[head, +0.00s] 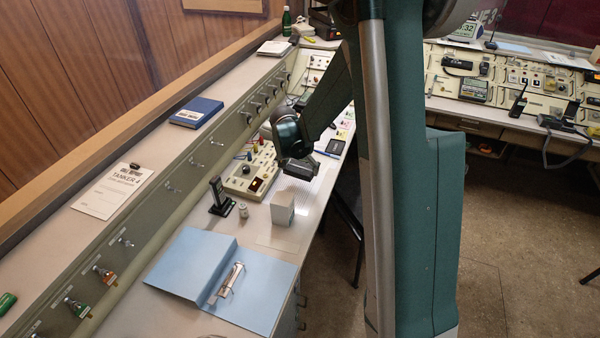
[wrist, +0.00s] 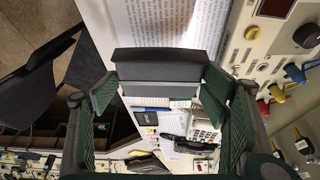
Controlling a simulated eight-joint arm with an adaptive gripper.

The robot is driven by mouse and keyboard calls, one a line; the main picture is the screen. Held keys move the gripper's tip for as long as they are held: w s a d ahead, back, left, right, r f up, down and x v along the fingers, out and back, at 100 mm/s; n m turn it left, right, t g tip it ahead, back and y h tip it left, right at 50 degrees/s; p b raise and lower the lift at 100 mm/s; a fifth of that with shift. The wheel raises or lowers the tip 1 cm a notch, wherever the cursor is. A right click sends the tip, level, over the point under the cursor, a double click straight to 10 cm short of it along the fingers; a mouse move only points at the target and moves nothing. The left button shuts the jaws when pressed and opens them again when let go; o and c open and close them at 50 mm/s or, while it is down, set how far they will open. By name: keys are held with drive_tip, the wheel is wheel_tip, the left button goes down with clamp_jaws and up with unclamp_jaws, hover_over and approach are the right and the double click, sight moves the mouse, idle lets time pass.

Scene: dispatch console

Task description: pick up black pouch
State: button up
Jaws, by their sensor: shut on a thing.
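The black pouch (wrist: 168,65) is a dark, flat-sided block in the wrist view, with a lighter grey lower side. It spans the gap between the two green-padded fingers of my gripper (wrist: 160,88), which is shut on it. In the head view the pouch (head: 301,168) is a small dark shape at the end of my gripper (head: 296,160), held above the desk. My arm and gripper hide part of it there.
A white box (head: 283,207) stands on the desk below my gripper. A console panel (head: 252,177), a black handset in a stand (head: 219,198) and an open blue folder (head: 195,262) are nearby. A dark chair (wrist: 35,80) stands beside the desk.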

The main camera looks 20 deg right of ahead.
drive_tip(key=shift+r, duration=1.25)
